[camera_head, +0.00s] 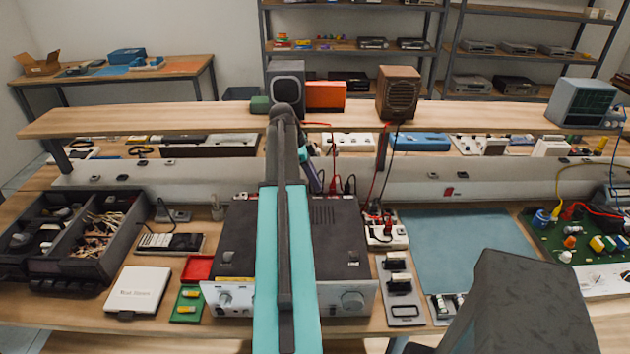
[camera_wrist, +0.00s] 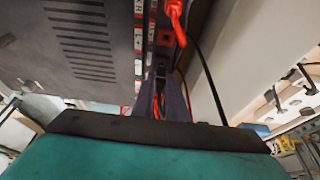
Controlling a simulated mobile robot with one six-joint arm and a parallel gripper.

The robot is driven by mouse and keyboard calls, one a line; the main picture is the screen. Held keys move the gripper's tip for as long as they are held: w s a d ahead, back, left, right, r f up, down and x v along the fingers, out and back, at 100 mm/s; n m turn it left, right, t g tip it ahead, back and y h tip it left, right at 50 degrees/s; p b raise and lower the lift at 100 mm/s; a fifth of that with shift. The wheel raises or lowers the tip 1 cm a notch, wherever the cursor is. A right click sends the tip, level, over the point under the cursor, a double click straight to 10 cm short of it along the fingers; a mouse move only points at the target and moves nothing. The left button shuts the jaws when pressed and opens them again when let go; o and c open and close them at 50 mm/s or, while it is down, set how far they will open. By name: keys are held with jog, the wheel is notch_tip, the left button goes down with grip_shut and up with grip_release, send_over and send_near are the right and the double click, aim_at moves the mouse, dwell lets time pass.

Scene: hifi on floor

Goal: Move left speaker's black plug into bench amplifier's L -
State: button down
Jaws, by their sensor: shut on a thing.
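The bench amplifier (camera_head: 235,240) is a dark grey box with a silver front, standing mid-bench behind my arm. Its vented top (camera_wrist: 60,50) and labelled rear terminal strip (camera_wrist: 139,40) show in the wrist view. A dark grey speaker (camera_head: 286,82), the left one, stands on the shelf above. My gripper (camera_wrist: 161,95) is at the amplifier's rear edge, with its fingers pointing at the terminals. It is shut on a small dark plug, apparently the black plug, mostly hidden between the fingers. I cannot tell whether it touches a terminal. A red plug (camera_wrist: 175,9) sits just beyond.
A wooden speaker (camera_head: 398,92) stands farther right on the shelf (camera_head: 200,120). Red and black leads hang behind the amplifier. A white terminal block (camera_head: 386,232) sits to its right, then a blue mat (camera_head: 470,250). Black trays (camera_head: 85,265) fill the bench's left.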

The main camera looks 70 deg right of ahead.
jog(key=shift+f+b, duration=0.55)
jog(key=shift+f, duration=0.25)
dwell(3.2)
jog(key=c, duration=1.7)
grip_release()
jog(key=shift+w+r, duration=0.1)
jog(key=shift+r, duration=0.05)
jog(key=b+v, duration=0.3)
jog(key=v, duration=1)
jog(key=shift+w+r, duration=0.1)
jog(key=shift+r, duration=0.15)
jog(key=shift+r, duration=0.15)
jog(key=shift+r+p, duration=1.15)
jog(key=shift+r, duration=1.2)
